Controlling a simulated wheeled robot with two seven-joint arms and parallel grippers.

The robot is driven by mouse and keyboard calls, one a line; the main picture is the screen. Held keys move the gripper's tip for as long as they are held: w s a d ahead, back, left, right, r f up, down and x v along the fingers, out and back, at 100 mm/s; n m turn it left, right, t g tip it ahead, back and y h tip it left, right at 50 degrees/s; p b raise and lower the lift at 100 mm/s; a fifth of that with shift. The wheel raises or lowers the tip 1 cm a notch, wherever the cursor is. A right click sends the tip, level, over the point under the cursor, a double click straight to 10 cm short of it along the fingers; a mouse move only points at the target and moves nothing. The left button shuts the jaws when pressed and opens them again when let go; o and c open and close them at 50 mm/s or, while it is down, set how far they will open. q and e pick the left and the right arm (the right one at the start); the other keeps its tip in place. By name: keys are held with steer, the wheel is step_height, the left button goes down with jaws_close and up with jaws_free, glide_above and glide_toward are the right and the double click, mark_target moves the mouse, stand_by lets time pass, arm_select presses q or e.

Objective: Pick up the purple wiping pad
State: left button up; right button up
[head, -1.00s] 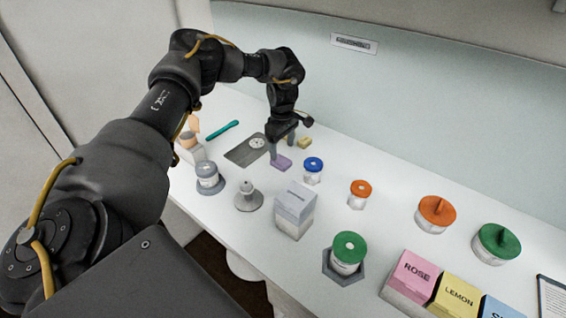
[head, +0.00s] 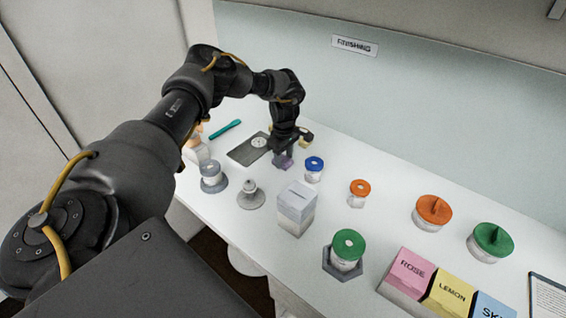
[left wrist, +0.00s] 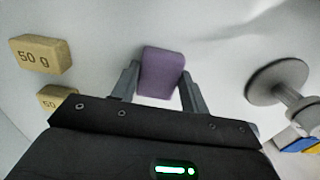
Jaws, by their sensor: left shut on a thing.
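The purple wiping pad (head: 284,162) is a small purple block at the far left part of the counter in the head view. It also shows in the left wrist view (left wrist: 162,72), between the two grey fingers. My left gripper (head: 283,153) is shut on it, one finger on each side; the wrist view shows the fingers (left wrist: 160,88) too. I cannot tell for sure how far the pad is off the counter. My right gripper is not in view.
A dark plate (head: 248,150) lies left of the pad, and a blue-lidded jar (head: 314,169) stands to its right. Yellow 50 g blocks (left wrist: 40,54) lie close by. A grey pedestal (head: 250,198) and a grey box (head: 296,208) stand nearer. Several lidded jars are farther right.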

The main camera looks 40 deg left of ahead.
arm_select(q)
steer(key=shift+c, duration=0.7)
steer(key=shift+r, duration=0.1)
steer(key=shift+r+b, duration=0.5)
steer(key=shift+b, duration=0.05)
steer(key=s+d+r+b, duration=0.4)
steer(key=s+d+r, duration=0.4)
steer(key=s+r, duration=0.3)
steer(key=shift+d+r, duration=0.3)
steer(key=shift+r, duration=0.15)
